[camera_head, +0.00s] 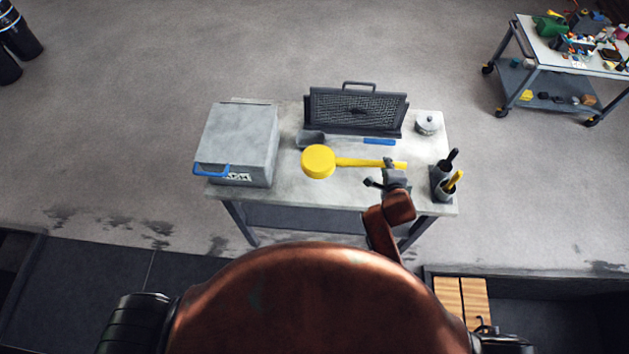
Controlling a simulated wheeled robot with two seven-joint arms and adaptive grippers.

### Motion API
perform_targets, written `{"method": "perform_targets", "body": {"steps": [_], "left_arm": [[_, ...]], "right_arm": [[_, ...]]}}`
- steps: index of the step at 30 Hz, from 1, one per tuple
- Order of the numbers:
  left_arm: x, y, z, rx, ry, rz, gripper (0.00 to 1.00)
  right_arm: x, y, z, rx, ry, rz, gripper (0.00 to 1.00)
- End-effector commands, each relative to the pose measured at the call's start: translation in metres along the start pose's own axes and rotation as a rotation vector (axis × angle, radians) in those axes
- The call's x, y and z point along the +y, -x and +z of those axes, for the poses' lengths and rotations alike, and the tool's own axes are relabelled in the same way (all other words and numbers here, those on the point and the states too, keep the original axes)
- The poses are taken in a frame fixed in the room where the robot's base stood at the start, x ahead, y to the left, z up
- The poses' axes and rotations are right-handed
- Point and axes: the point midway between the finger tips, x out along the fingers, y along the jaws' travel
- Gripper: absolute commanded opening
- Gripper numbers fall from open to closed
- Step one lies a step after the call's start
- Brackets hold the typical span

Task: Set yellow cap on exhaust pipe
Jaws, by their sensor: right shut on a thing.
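The yellow cap (318,161) is a round disc with a long straight yellow handle pointing right. It is over the middle of the grey worktable (290,195). I cannot make out the exhaust pipe. My left gripper is not in view.
On the worktable are a grey box (238,140) with a blue handle, a dark mesh panel (356,110), a small dark scoop (311,139), a blue bar (379,141), a round lidded pot (427,124) and dark holders (441,182) with tools. A cluttered cart (540,68) stands far right.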

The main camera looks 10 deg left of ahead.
Motion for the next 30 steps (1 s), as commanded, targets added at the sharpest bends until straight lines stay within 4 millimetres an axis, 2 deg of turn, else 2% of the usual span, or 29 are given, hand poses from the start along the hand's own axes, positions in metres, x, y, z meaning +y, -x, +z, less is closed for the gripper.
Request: {"method": "perform_targets", "body": {"steps": [2, 6, 20, 30], "left_arm": [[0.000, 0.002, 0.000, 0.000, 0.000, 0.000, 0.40], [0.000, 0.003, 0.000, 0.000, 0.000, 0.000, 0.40], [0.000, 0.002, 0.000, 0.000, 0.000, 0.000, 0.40], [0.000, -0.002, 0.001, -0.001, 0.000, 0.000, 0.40]], "right_arm": [[0.013, -0.002, 0.005, -0.007, 0.003, -0.001, 0.00], [0.022, -0.004, 0.008, -0.014, 0.008, -0.004, 0.00], [0.023, -0.005, 0.008, -0.013, 0.009, -0.005, 0.00], [0.061, -0.031, 0.008, -0.014, 0.011, -0.004, 0.00]]}}
